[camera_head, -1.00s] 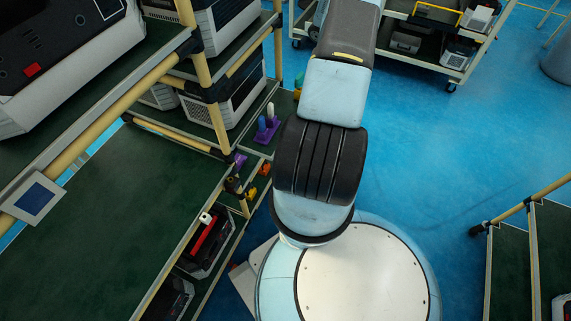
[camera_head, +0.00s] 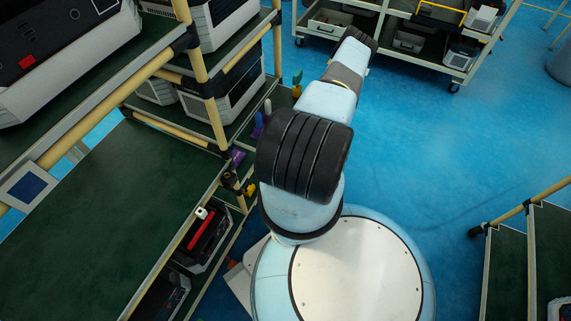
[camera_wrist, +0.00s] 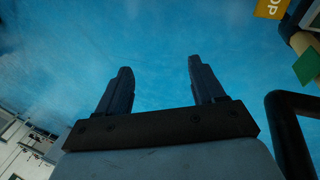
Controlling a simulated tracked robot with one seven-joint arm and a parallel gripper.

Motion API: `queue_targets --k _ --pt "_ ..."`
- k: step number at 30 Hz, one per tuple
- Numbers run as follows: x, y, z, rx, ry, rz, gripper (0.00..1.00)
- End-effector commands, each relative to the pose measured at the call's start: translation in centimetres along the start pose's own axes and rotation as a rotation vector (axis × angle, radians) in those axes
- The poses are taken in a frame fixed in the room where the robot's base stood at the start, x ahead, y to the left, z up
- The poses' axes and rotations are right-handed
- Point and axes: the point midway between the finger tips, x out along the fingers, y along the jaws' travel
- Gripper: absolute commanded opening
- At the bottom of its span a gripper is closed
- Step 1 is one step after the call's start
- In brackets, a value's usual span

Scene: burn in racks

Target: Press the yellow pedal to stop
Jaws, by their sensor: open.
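My gripper (camera_wrist: 160,80) shows in the wrist view with its two dark fingers apart and nothing between them, over blue floor. A yellow plate (camera_wrist: 270,8) with the letters "OP" is cut off at the top right of that view, right of the fingers and apart from them. I cannot tell whether it is the pedal or a label. In the head view, a small yellow thing (camera_head: 249,190) sits at the left rack's edge, and another yellow piece (camera_head: 296,91) shows beside my arm; neither is clearly a pedal. My gripper is hidden there behind my arm.
The left rack (camera_head: 95,190) stands close to my arm. A cart (camera_head: 425,60) stands at the back and another rack (camera_head: 508,260) at the right. A green piece (camera_wrist: 308,67) and a black bar (camera_wrist: 288,130) are at the wrist view's right. Blue floor between is clear.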

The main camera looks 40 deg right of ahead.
Motion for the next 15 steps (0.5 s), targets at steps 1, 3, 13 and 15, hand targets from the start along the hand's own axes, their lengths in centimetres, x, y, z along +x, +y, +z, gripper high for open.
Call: queue_targets --k 1,3,13,15 --pt "0.9 -1.6 2.1 0.022 -0.001 -0.029 0.68" --pt "1.2 -3.7 4.0 0.057 0.023 -0.067 0.68" --pt "-2.1 -11.3 6.7 0.207 0.198 -0.234 0.68" --pt "-2.7 -12.0 6.6 0.226 0.219 -0.255 0.68"
